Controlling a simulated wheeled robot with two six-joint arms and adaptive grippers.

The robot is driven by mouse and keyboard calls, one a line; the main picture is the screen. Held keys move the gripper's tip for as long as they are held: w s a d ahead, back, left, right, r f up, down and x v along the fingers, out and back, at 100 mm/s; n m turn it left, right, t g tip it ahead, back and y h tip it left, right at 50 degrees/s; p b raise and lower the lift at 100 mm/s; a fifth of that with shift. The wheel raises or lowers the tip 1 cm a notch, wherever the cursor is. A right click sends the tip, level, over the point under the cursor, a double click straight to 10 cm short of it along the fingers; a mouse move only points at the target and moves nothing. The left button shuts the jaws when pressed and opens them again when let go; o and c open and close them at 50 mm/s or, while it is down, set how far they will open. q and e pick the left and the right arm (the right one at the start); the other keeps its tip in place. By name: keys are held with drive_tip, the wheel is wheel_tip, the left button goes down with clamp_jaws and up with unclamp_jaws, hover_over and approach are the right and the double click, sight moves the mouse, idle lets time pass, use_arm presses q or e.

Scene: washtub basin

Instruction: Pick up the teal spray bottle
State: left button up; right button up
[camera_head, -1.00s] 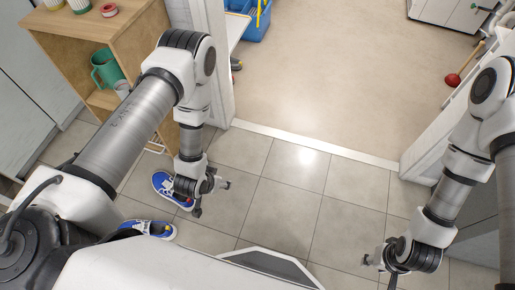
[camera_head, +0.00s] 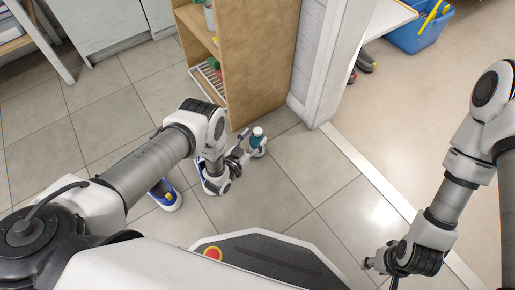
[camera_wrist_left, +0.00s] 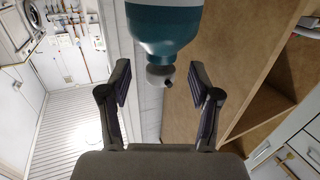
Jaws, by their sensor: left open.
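The teal spray bottle (camera_head: 258,143) stands on the tiled floor beside the wooden shelf in the head view. In the left wrist view the teal bottle (camera_wrist_left: 165,25) appears inverted, its lower part cut off by the top edge. My left gripper (camera_head: 247,152) is open, its fingers close to the bottle. In the left wrist view my left gripper (camera_wrist_left: 160,88) has its fingers apart, with the bottle ahead of the gap; contact cannot be told. My right gripper (camera_head: 380,272) is empty at the lower right, its fingers spread.
The wooden shelf (camera_head: 262,60) stands just behind the bottle. A white door post (camera_head: 325,70) is to its right. Blue shoes (camera_head: 165,195) lie on the floor near my left arm. A blue bin (camera_head: 420,35) is at the top right. Floor right of the bottle is clear.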

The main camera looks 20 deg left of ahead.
use_arm(q)
drive_tip(key=x, duration=0.3)
drive_tip(key=shift+a+b, duration=0.1)
drive_tip(key=shift+b, duration=0.3)
drive_tip(key=shift+s, duration=0.1)
clamp_jaws()
